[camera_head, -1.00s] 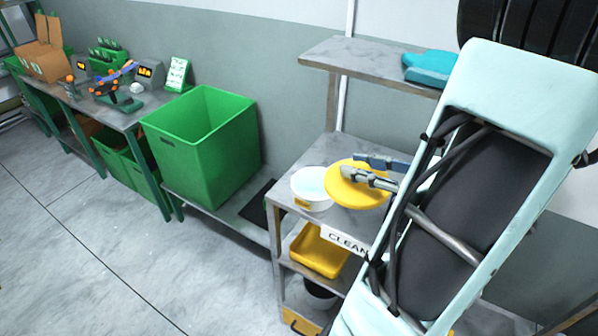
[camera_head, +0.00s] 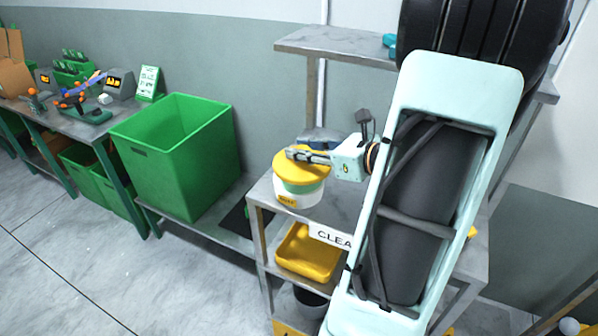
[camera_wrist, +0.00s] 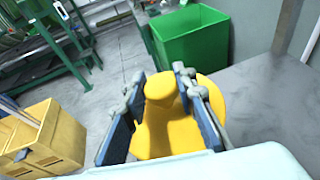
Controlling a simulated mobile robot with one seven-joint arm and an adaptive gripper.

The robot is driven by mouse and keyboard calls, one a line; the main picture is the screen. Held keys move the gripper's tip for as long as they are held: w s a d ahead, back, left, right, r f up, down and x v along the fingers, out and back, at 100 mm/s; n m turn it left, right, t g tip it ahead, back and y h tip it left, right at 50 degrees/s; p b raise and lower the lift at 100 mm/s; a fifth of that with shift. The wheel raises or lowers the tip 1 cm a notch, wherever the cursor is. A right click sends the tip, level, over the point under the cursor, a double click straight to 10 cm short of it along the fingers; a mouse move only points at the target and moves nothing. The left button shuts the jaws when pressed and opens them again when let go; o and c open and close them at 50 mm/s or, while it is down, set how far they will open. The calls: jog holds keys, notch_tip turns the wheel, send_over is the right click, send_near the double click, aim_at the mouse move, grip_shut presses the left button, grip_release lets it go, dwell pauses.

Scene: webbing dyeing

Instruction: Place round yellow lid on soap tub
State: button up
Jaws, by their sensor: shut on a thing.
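The round yellow lid (camera_head: 290,168) is over the white soap tub (camera_head: 312,198), which stands at the left end of the shelf top. A pale green band shows between the lid and the white wall. I cannot tell whether the lid touches the rim all round. My gripper (camera_head: 300,155) is shut on the lid from above. In the wrist view, the fingers of my gripper (camera_wrist: 160,80) stand either side of the knob of the yellow lid (camera_wrist: 170,138). The tub is hidden under the lid there.
The tub's shelf unit (camera_head: 345,208) has free grey top to the right. A yellow tray (camera_head: 308,255) lies on the shelf below, by a CLEAN sign (camera_head: 333,237). A large green bin (camera_head: 180,160) stands to the left. An upper shelf (camera_head: 335,42) is behind.

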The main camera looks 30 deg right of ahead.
aim_at(299, 163)
jog(key=shift+w+f+b, duration=0.4)
jog(key=shift+w+f, duration=0.1)
jog(key=shift+f, duration=0.15)
notch_tip(299, 163, down, 3)
jog(key=b, duration=0.2)
jog(key=shift+w+f+b, duration=0.1)
jog(key=shift+w+b, duration=0.05)
jog(key=shift+b, duration=0.15)
jog(key=shift+f, duration=0.15)
jog(key=o, duration=1.2)
jog(key=shift+c, duration=0.2)
jog(key=shift+r, duration=0.2)
jog(key=v, duration=1.2)
